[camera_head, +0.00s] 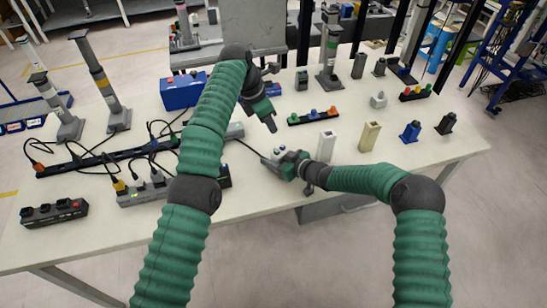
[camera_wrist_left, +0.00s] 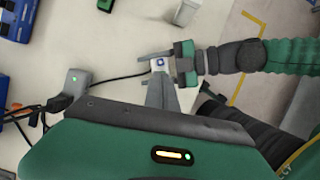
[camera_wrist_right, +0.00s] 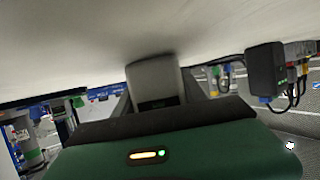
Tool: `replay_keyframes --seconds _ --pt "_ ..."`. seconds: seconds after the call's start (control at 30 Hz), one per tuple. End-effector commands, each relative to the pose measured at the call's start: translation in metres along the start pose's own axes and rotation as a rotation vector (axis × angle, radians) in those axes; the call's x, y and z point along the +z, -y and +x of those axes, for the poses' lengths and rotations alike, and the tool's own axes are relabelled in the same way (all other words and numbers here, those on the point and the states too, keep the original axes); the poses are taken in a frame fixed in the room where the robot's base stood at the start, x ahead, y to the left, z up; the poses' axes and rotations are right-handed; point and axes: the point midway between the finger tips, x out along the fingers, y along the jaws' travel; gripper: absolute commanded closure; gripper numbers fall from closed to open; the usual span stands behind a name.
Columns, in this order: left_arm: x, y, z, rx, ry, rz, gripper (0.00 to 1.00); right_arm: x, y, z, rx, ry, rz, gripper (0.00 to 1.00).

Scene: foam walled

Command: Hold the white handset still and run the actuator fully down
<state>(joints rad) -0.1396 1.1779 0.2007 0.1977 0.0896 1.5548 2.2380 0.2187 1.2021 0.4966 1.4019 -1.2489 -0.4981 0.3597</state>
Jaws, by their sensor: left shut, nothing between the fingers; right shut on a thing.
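The white handset (camera_wrist_left: 158,64) has a small blue mark on its face and shows in the left wrist view. My right gripper (camera_head: 272,161) is shut on it, low at the table's front edge. In the right wrist view the handset (camera_wrist_right: 155,80) sits between the fingers as a pale block. My left gripper (camera_head: 271,124) is shut and empty, above the handset; its fingers point toward it in the left wrist view. Grey upright actuator columns (camera_head: 100,80) stand on the table, another at the back (camera_head: 330,58). I cannot tell which one the handset drives.
A dark cable (camera_wrist_left: 115,77) runs from the handset to a grey box (camera_wrist_left: 75,82). Power strips (camera_head: 54,213) with cables crowd the left table. A blue box (camera_head: 183,91) stands behind. White (camera_head: 326,146) and beige (camera_head: 370,136) blocks stand right of the handset.

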Motion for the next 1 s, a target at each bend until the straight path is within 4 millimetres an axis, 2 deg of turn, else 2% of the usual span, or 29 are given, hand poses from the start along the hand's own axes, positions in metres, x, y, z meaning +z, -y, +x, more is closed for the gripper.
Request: replay_keyframes --seconds 0.3,0.47,0.7,1.0 --pt "0.001 -0.001 0.000 0.002 0.004 0.004 1.00 0.000 0.000 0.000 0.000 0.000 0.000 0.97" --pt "0.013 -0.009 0.000 0.034 0.070 0.057 1.00 0.000 0.000 0.000 0.000 0.000 0.000 0.97" --pt "0.041 -0.013 -0.004 0.200 0.244 0.230 1.00 0.000 0.000 0.000 0.000 0.001 0.000 0.97" --pt "0.038 0.003 -0.007 0.394 0.306 0.358 1.00 0.000 0.000 0.000 0.000 0.000 0.000 0.97"
